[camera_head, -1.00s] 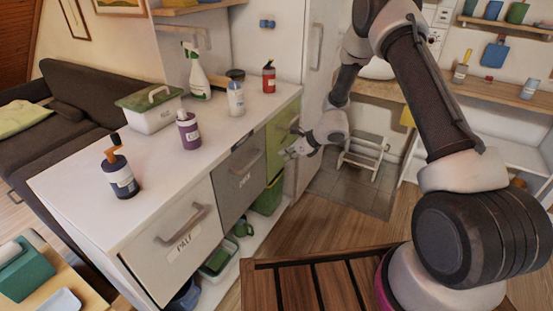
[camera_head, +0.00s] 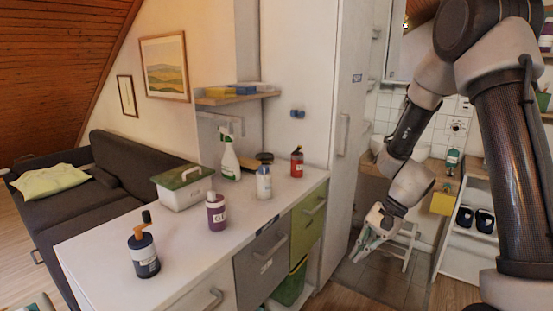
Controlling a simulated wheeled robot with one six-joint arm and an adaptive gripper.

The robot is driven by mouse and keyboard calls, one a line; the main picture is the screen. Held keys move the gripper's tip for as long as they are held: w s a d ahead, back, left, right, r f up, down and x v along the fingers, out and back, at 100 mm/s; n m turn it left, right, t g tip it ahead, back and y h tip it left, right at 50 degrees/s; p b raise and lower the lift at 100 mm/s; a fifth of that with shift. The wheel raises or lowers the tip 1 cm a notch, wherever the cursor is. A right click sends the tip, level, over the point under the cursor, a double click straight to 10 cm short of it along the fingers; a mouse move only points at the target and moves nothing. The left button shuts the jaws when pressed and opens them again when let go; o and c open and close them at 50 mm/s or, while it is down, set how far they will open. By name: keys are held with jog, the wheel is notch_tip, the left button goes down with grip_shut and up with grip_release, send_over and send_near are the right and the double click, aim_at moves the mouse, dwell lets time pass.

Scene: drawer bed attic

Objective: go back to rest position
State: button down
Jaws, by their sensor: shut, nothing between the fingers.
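My gripper (camera_head: 366,247) hangs at the end of my arm, right of the white counter (camera_head: 95,265) and its green drawer (camera_head: 308,222). It points down and to the left and is shut, with nothing held. It is apart from the drawer and the counter, in front of the tall white cabinet's right side and the floor behind. My arm comes down from the upper right of the view.
On the counter stand a dark pump bottle (camera_head: 144,256), a purple bottle (camera_head: 216,212), a lidded box (camera_head: 183,190), a spray bottle (camera_head: 229,160), a white bottle (camera_head: 264,184) and a red bottle (camera_head: 297,163). A tall cabinet (camera_head: 305,80) and white step stool (camera_head: 408,240) are near my arm.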

jog(key=s+d+r+n+t+h, duration=0.2)
jog(key=s+d+r+n, duration=0.1)
jog(key=s+r, duration=0.3)
jog(key=s+d+r+n+t+h, duration=0.2)
jog(key=s+d+r, duration=0.4)
jog(key=r, duration=0.4)
jog(key=s+d+r+n+t+h, duration=0.1)
jog(key=s+d+r+n+h, duration=0.1)
jog(key=s+d+r+n, duration=0.2)
notch_tip(320, 180, up, 4)
jog(key=shift+s+d+f+t, duration=0.1)
jog(key=shift+s+d+t, duration=0.35)
jog(key=shift+s, duration=0.5)
jog(key=shift+d, duration=0.1)
